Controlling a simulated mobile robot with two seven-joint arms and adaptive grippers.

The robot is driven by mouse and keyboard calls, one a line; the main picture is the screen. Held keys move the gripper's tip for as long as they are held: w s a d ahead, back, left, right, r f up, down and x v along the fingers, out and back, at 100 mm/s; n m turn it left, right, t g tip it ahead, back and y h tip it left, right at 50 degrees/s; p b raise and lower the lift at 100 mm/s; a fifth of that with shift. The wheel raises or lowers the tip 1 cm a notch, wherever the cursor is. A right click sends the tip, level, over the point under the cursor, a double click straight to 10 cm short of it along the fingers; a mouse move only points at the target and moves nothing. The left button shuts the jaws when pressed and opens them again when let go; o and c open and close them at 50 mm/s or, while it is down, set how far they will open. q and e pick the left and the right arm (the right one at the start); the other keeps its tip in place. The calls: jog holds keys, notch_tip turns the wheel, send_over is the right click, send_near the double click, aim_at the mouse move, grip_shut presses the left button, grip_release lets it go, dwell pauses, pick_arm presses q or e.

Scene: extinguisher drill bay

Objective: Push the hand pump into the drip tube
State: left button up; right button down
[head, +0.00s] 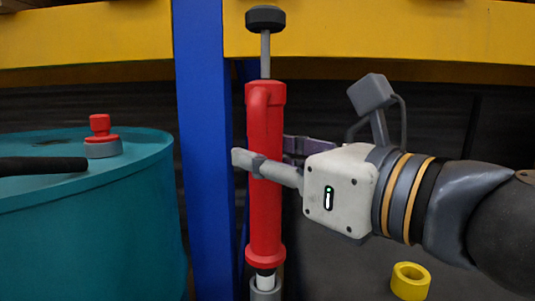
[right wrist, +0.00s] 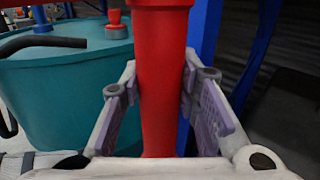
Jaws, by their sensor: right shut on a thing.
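The hand pump (head: 265,210) is a red cylinder with a grey rod and a black knob on top. It stands upright in the head view. My right gripper (head: 266,160) is shut around the middle of its body, one finger on each side. The right wrist view shows the red body (right wrist: 163,80) between the two finger pads. A grey tube, which looks like the drip tube (head: 265,291), shows at the bottom edge right under the pump's black and pale lower end. The end meets the tube's mouth; how deep it sits I cannot tell. My left gripper is not in view.
A teal drum (head: 90,230) with a red-capped bung (head: 101,140) and a black bar (head: 40,165) over it stands at left. A blue post (head: 205,120) rises close behind the pump. Yellow beams (head: 390,30) cross the back. A yellow ring (head: 410,281) lies low at right.

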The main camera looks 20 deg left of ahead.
aim_at(276, 198)
jog(key=shift+f+b, duration=1.3)
jog(key=shift+f, duration=0.85)
dwell(1.1)
jog(key=c, duration=1.1)
grip_release()
jog(key=p+v, duration=0.1)
jog(key=v, duration=0.8)
jog(key=shift+p, duration=0.4)
jog(key=shift+f, duration=0.1)
